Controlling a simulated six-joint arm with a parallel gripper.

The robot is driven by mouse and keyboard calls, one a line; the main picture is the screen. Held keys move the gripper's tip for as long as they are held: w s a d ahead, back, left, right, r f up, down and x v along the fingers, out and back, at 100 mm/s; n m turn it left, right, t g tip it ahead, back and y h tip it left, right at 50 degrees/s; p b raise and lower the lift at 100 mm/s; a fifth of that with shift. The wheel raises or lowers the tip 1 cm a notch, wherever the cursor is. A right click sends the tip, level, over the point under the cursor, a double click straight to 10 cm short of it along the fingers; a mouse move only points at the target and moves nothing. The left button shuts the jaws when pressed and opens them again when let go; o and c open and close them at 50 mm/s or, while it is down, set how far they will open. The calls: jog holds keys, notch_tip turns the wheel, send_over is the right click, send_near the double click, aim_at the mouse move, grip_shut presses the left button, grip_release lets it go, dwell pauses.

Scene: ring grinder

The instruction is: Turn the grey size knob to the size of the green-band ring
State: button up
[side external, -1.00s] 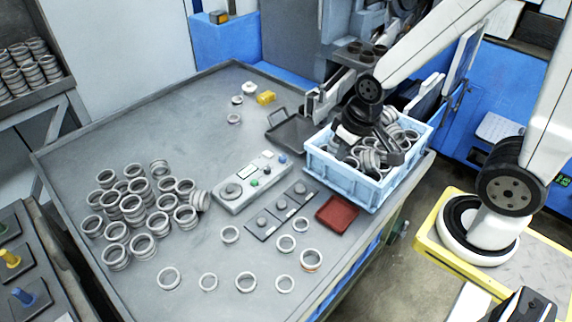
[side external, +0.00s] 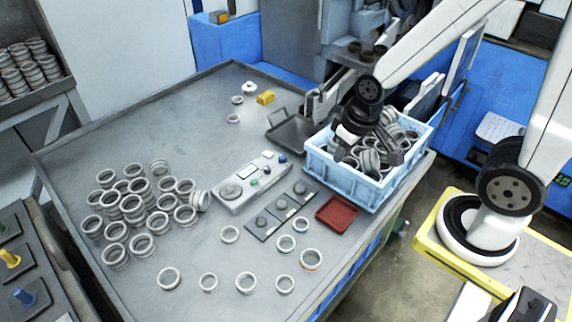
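A grey control box (side external: 250,180) lies near the middle of the table. It carries a large round grey dial (side external: 231,190), a small display and green, red and blue controls. Beside it are three dark plates with grey knobs (side external: 281,204). I cannot tell which of these is the size knob or read its setting. No green band is discernible on any ring. My gripper (side external: 378,150) is over the blue crate, away from the control box. Its fingers blend with the rings behind them.
The light blue crate (side external: 340,185) is full of grey rings. A red tray (side external: 337,211) and a dark tray (side external: 290,132) flank it. Ring stacks (side external: 140,205) fill the table's left, with loose rings at the front. A yellow block (side external: 265,97) lies at the back.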

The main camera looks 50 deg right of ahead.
jog(key=o, duration=0.3)
jog(key=shift+w, duration=0.15)
jog(key=shift+o, duration=1.3)
jog(key=shift+w, duration=0.25)
jog(key=n+g, duration=0.3)
jog(key=n, duration=0.2)
send_over(267, 168)
jog(key=f, duration=1.8)
jog(key=shift+s+f, duration=0.1)
jog(key=shift+s, duration=0.1)
jog(key=shift+w+d+f, duration=0.1)
jog(key=shift+w+f, duration=0.1)
jog(key=shift+f, duration=0.25)
jog(key=shift+f, duration=0.2)
jog(key=shift+f, duration=3.7)
